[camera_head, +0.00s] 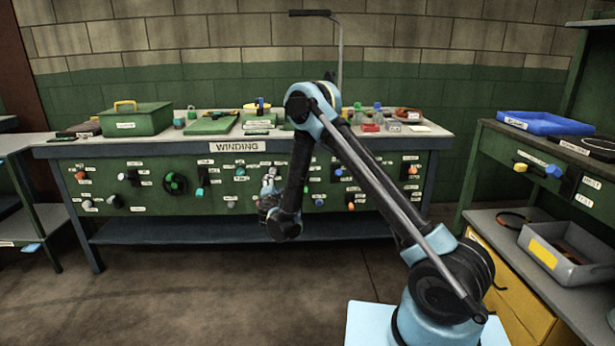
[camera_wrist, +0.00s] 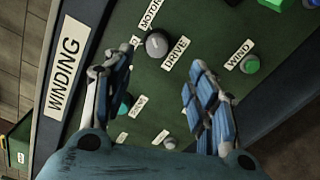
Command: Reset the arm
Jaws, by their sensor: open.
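My gripper (camera_wrist: 158,92) is open and empty in the wrist view, its two blue-padded fingers spread apart. It faces the green front panel of the winding bench, with a grey knob (camera_wrist: 156,44) labelled DRIVE beyond the fingers and a green knob (camera_wrist: 250,64) labelled WIND to the right. The WINDING sign (camera_wrist: 68,62) shows at the left. In the head view my arm rises from its blue base, bends at a high elbow and hangs down in front of the bench (camera_head: 75,187). The gripper (camera_head: 270,192) is small there, and its fingers are hard to make out.
A green box (camera_head: 135,121) and several small items stand on the bench top. At the right, a side bench carries a blue tray (camera_head: 545,123), with a grey bin (camera_head: 568,277) on the lower shelf. The floor (camera_head: 230,280) before the winding bench is clear.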

